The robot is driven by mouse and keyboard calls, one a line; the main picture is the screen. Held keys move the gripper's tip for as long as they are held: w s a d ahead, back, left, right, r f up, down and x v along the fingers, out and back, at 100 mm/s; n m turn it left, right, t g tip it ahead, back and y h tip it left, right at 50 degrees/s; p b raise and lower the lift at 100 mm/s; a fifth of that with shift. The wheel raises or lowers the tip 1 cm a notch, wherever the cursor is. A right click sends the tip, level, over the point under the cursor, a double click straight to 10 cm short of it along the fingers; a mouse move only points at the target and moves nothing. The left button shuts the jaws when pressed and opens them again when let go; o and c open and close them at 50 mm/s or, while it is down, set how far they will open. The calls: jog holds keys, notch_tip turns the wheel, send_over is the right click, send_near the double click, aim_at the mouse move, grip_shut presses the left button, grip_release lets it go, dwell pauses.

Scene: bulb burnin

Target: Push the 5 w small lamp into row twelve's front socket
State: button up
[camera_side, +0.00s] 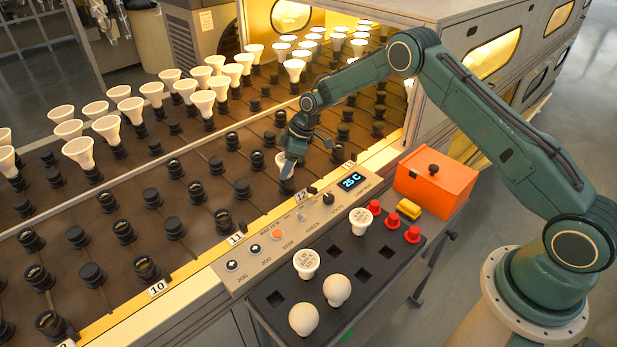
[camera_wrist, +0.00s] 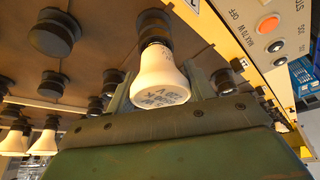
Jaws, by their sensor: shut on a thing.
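My gripper (camera_side: 292,150) is over the front part of the rack, near the number plates 12 (camera_side: 302,196) and 13. It is shut on a small white lamp (camera_wrist: 160,80), whose neck points away from the wrist camera. In the wrist view the gripper fingers (camera_wrist: 160,92) lie on both sides of the lamp. The lamp's dark base lines up with a black socket (camera_wrist: 153,22); I cannot tell how deep it sits. In the side view the lamp (camera_side: 282,158) is partly hidden by the gripper. Its printed label is not readable.
A dark tray (camera_side: 350,262) holds several white lamps. Standing lamps (camera_side: 203,102) fill rows behind.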

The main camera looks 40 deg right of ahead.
jog(key=shift+f, duration=0.2)
jog(key=o, duration=1.1)
jog(key=shift+c, duration=0.2)
jog(key=shift+r, duration=0.1)
jog(key=v, duration=1.3)
jog(key=shift+r, duration=0.3)
jog(key=shift+s, duration=0.1)
